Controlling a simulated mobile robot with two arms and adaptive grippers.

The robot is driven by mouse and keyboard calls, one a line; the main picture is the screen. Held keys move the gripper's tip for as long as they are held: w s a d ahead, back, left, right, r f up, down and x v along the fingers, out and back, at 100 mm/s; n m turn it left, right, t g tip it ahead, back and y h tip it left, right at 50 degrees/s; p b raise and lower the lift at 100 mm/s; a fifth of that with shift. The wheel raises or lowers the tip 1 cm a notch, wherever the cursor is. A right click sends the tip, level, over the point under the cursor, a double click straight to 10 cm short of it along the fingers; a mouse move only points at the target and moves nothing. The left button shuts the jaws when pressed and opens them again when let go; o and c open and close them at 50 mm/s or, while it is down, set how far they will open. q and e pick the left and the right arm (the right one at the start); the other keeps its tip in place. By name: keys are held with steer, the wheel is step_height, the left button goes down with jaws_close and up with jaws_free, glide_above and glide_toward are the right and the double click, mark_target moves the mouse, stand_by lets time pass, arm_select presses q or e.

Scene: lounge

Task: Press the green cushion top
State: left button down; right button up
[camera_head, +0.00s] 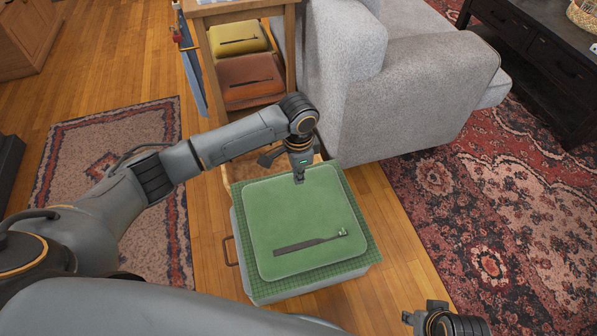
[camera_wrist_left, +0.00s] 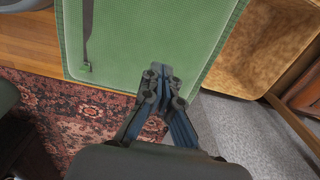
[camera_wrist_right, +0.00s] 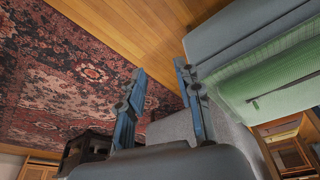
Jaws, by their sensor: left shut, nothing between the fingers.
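The green cushion top (camera_head: 302,217) is a rounded square pad with a dark strap, lying on a grey box-shaped stool (camera_head: 315,288) with a green checked rim. It also fills the upper part of the left wrist view (camera_wrist_left: 150,35). My left gripper (camera_head: 299,179) is shut and empty, pointing down at the cushion's far edge. I cannot tell if its tips touch the cushion; they also show in the left wrist view (camera_wrist_left: 162,72). My right gripper (camera_wrist_right: 160,75) is open and empty, to the right of the stool; only part shows at the bottom of the head view.
A grey sofa (camera_head: 405,90) stands behind the stool to the right. A wooden shelf (camera_head: 240,11) holds a yellow cushion (camera_head: 237,38) and a brown one (camera_head: 248,80). A patterned rug (camera_head: 500,200) covers the right floor. A tan open bin (camera_wrist_left: 262,45) sits beside the stool.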

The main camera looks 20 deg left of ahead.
stand_by(0.3)
